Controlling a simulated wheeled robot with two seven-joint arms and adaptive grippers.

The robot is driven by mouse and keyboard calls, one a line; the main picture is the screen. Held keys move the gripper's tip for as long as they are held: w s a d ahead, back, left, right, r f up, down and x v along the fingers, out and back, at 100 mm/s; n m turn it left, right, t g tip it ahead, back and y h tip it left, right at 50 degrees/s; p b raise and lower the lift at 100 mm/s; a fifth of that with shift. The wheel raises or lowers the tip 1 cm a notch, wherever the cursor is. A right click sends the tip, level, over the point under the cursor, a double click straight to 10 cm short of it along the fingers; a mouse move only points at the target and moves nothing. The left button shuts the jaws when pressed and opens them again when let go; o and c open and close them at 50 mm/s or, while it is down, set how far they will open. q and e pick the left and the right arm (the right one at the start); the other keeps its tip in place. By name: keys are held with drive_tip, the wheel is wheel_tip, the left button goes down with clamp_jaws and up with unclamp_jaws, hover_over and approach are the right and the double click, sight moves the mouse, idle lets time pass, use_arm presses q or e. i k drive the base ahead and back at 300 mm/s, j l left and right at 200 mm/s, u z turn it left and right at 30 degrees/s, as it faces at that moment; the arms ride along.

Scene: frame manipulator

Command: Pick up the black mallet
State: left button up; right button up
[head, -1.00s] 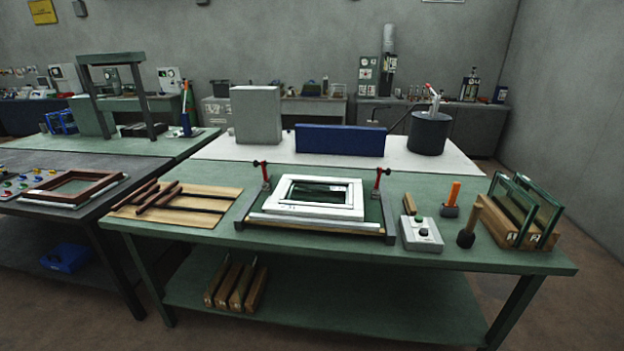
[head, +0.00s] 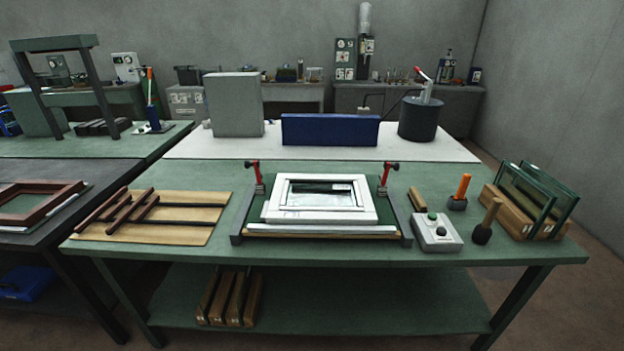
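The black mallet (head: 483,233) lies near the right front of the green table (head: 330,260). Its dark head is at the lower left and its light wooden handle points up and to the right. It sits to the right of a grey control box and to the left of the glass panes in their wooden rack. Neither of my grippers shows in the head view.
A control box (head: 436,232) and an orange-handled tool (head: 460,192) are close to the mallet. Glass panes (head: 527,197) stand to its right. A white frame (head: 320,213) sits in a clamp jig at the centre. Brown strips (head: 130,212) lie at left.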

sight(482, 233)
drive_tip(key=z, duration=1.25)
drive_tip(key=i+l+u, duration=0.1)
drive_tip(key=l+u, duration=0.2)
drive_tip(key=i+l+u, duration=0.1)
drive_tip(key=u, duration=0.2)
drive_tip(key=l, duration=0.1)
